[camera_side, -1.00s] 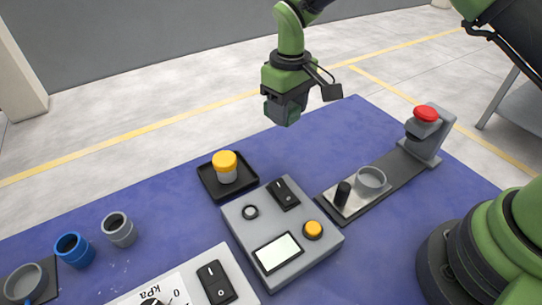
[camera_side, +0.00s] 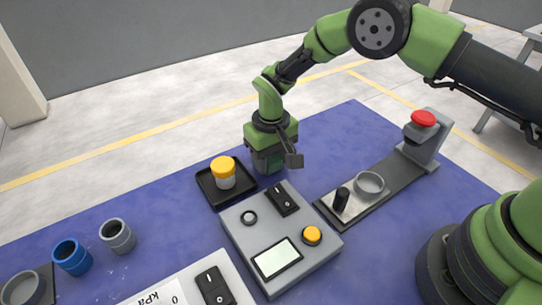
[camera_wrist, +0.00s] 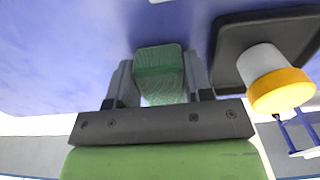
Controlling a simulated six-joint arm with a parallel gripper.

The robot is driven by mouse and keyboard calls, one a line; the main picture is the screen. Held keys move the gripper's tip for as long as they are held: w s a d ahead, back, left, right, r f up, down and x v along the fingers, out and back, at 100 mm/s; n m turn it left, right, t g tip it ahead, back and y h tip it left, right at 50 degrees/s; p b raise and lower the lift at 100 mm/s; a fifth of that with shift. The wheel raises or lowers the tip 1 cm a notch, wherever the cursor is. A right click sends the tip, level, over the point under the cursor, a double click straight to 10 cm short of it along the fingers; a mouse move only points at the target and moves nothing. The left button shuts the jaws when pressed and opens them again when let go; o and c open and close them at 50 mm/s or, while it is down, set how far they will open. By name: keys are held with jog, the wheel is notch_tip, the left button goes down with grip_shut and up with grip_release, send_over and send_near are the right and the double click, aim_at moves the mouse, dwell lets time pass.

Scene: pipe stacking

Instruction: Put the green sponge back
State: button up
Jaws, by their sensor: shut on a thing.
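The green sponge (camera_wrist: 160,72) sits between the two fingers of my gripper (camera_wrist: 160,82) in the wrist view. My gripper is shut on it. In the side view my gripper (camera_side: 267,160) is low over the blue mat, just right of and behind the black tray. The sponge is not clearly visible there, and I cannot tell whether it touches the mat.
A black tray (camera_side: 206,188) holds a white jar with a yellow lid (camera_side: 223,171), close to my gripper's left. A grey control box (camera_side: 310,258) is in front. A plate with a grey ring (camera_side: 370,184) and a red button (camera_side: 423,118) lie right. Grey and blue pipes (camera_side: 72,254) stand left.

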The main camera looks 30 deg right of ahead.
jog(key=o, duration=1.1)
jog(key=shift+f, duration=0.1)
jog(key=shift+o, duration=0.2)
